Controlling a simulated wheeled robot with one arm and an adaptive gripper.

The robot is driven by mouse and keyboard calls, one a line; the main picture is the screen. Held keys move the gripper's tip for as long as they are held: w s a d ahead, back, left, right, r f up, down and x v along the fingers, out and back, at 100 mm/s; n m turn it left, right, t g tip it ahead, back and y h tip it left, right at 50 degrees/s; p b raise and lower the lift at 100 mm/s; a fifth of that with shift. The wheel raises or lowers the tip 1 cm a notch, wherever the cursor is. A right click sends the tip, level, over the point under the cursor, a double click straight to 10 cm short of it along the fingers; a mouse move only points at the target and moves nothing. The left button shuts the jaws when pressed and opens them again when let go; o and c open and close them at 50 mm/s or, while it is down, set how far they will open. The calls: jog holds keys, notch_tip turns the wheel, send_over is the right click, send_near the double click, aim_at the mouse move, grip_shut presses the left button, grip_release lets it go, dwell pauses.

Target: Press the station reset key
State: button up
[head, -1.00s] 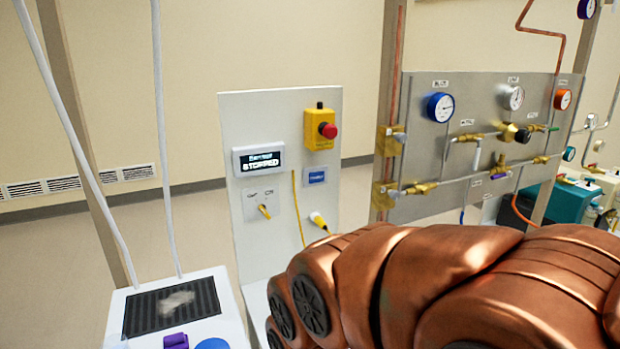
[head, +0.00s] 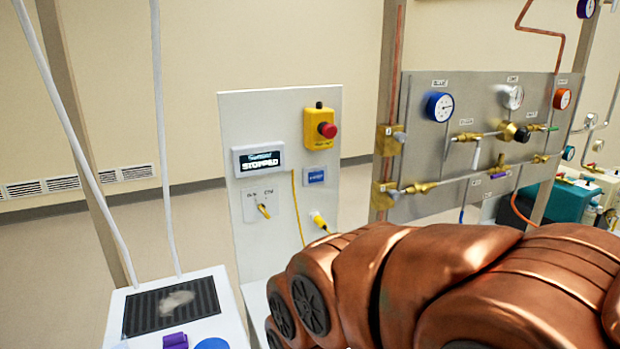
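A white upright station panel (head: 240,120) stands at the middle left. It carries a small display (head: 259,160) whose lower line appears to read STOPPED. Below the display is a plate with a yellow switch lever (head: 264,210). My copper-coloured arm fills the lower right and hides the panel's lower right area. My gripper is not in view.
A metal gauge board (head: 430,150) with valves and pipes stands right of the panel. A yellow plug with a cable (head: 318,220) sits low on the panel. A white bench (head: 125,305) with a dark ribbed mat is at the lower left, with white tubes above.

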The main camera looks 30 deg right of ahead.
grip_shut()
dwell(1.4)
